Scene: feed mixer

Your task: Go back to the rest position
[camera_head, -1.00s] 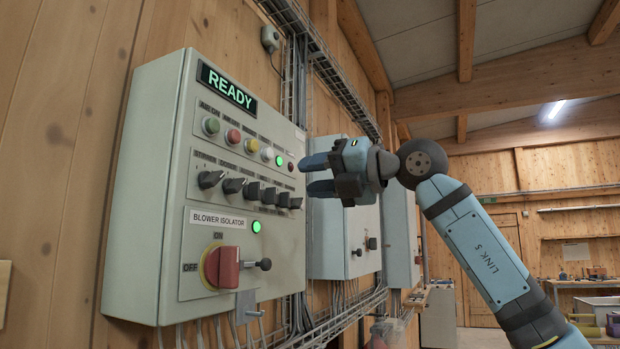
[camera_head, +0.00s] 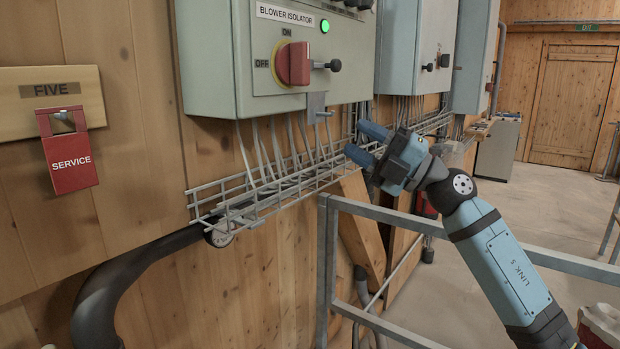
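My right gripper (camera_head: 360,143) is at the centre right, at the end of my blue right arm. Its two blue fingers are spread apart with nothing between them. It is in front of the wire cable tray and below the grey control panel (camera_head: 214,60), apart from the panel as far as I can tell. The red blower isolator handle (camera_head: 293,64) on the panel stands upright, at ON, with a green lamp (camera_head: 324,25) lit above it. My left gripper does not show.
A grey metal rail (camera_head: 470,241) runs in front of the wall below my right arm. A wire cable tray (camera_head: 270,195) runs along the wall. A red SERVICE tag (camera_head: 69,162) hangs at left under a FIVE plate (camera_head: 60,90). Open floor lies at right.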

